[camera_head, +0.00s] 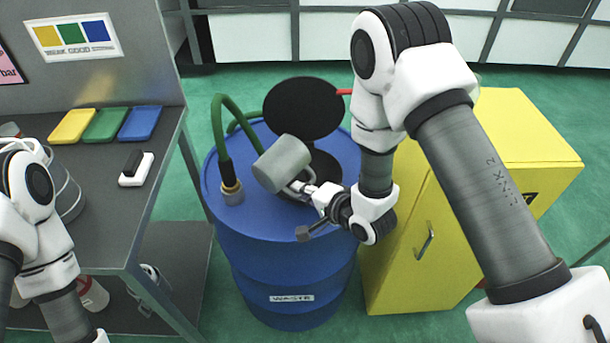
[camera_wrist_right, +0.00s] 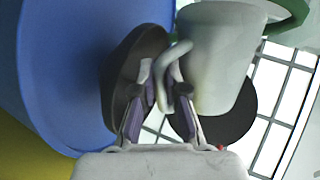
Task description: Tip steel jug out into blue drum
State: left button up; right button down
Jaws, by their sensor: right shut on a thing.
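The steel jug (camera_head: 283,163) is a plain grey cylinder, tilted above the top of the blue drum (camera_head: 290,250). My right gripper (camera_head: 305,189) is shut on the jug's handle; in the right wrist view the fingers (camera_wrist_right: 161,84) close around the curved handle, beside the jug body (camera_wrist_right: 222,55). The drum has a WASTE label, a black opening (camera_head: 342,160) in its top and a raised round black lid (camera_head: 303,108) behind. The jug hides part of the drum top. I cannot tell what is inside the jug. My left gripper is out of view; only its arm shows.
A green hose (camera_head: 222,140) rises from a brass fitting on the drum's left. A yellow cabinet (camera_head: 400,265) stands close on the right. The grey bench (camera_head: 100,220) on the left holds yellow, green and blue trays (camera_head: 104,125) and a black-and-white block (camera_head: 136,168).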

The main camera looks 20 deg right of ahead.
jog(key=shift+a, duration=0.1)
jog(key=shift+f, duration=0.1)
jog(key=shift+s, duration=0.1)
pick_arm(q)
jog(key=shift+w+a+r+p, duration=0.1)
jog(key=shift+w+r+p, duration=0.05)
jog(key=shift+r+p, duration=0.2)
pick_arm(e)
jog(key=shift+f+m+y, duration=0.15)
jog(key=shift+m+y, duration=0.25)
jog(key=shift+m, duration=0.1)
pick_arm(q)
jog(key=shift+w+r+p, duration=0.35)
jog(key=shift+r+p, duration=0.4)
jog(key=shift+p, duration=0.05)
pick_arm(e)
jog(key=shift+r+m+g+y, duration=0.3)
jog(key=shift+r+m+y, duration=0.15)
jog(key=shift+m, duration=0.15)
